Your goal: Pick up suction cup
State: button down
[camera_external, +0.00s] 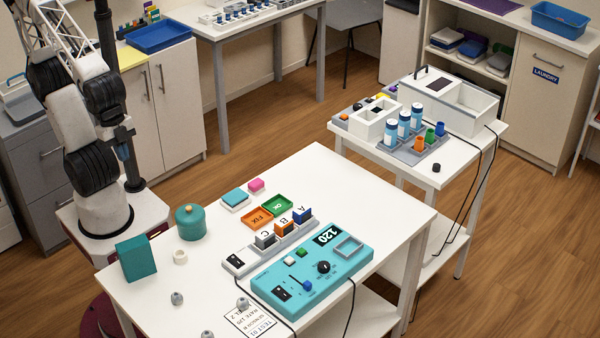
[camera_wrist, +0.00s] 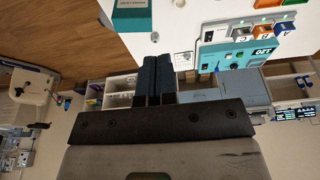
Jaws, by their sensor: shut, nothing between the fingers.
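Several small grey knob-like pieces lie on the near left part of the white table in the external view. They look like suction cups, but are too small to be sure: one (camera_external: 177,298) stands left of the teal device, one (camera_external: 242,303) is beside the printed card, and one (camera_external: 207,334) is at the bottom edge. A small grey piece (camera_wrist: 155,37) also shows in the wrist view, just beyond the fingertips. My gripper (camera_wrist: 155,58) has its two dark fingers together and empty, apart from that piece. The fingers are hard to make out in the external view.
The white table (camera_external: 330,180) holds a teal box (camera_external: 136,257), a teal round pot (camera_external: 190,223), a white ring (camera_external: 180,257), a teal device (camera_external: 313,268) with a black cable and a printed card (camera_external: 250,322). A side table (camera_external: 465,150) carries bottles and boxes.

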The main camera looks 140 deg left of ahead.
jog(key=c, duration=0.7)
grip_release()
jog(key=shift+o, duration=0.2)
jog(key=m+g, duration=0.3)
jog(key=m, duration=0.8)
send_over(176, 294)
jog(key=f, duration=2.2)
jog(key=shift+s+a+f, duration=0.1)
jog(key=shift+s+f, duration=0.1)
jog(key=shift+s, duration=0.1)
jog(key=shift+w+f, duration=0.25)
jog(key=shift+f, duration=0.25)
jog(key=shift+f, duration=0.1)
